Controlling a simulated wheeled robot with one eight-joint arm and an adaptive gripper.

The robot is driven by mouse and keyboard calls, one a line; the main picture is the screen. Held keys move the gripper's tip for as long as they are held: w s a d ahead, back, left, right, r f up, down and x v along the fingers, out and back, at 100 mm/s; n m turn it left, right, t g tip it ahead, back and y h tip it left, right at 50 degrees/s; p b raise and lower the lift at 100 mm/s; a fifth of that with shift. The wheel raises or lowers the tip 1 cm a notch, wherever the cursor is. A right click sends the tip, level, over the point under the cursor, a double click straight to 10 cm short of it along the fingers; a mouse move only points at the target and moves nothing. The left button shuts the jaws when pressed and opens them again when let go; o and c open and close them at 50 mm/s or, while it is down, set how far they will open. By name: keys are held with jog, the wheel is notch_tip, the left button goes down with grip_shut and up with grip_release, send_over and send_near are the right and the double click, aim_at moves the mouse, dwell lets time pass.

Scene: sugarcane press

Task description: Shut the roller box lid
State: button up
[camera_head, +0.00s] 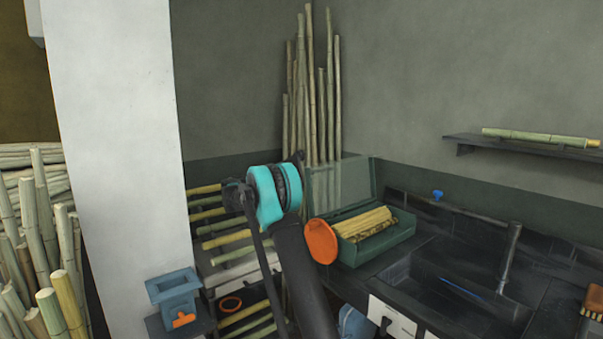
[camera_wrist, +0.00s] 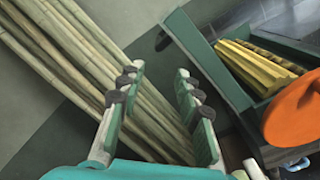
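The roller box (camera_head: 385,245) is a green box on the dark counter, with ribbed yellow rollers (camera_head: 365,224) showing inside. Its lid (camera_head: 342,184) is a see-through, green-edged panel standing raised at the back of the box. An orange disc (camera_head: 321,241) is at the box's left end. In the wrist view the box (camera_wrist: 218,68), rollers (camera_wrist: 258,66) and disc (camera_wrist: 297,112) are at the right; I cannot tell the lid from the box wall there. My gripper (camera_wrist: 158,92) is open and empty, left of the box. Its fingers are hidden in the head view.
Tall cane stalks (camera_head: 312,95) lean in the corner behind the box. A rack with cane (camera_head: 222,225) stands left of it. A dark basin (camera_head: 450,290) is to the right, and a wall shelf (camera_head: 525,146) holds a cane piece.

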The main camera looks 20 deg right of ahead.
aim_at(314, 172)
jog(key=x, duration=1.7)
jog(key=shift+w, duration=0.15)
jog(key=shift+c, duration=0.2)
grip_shut()
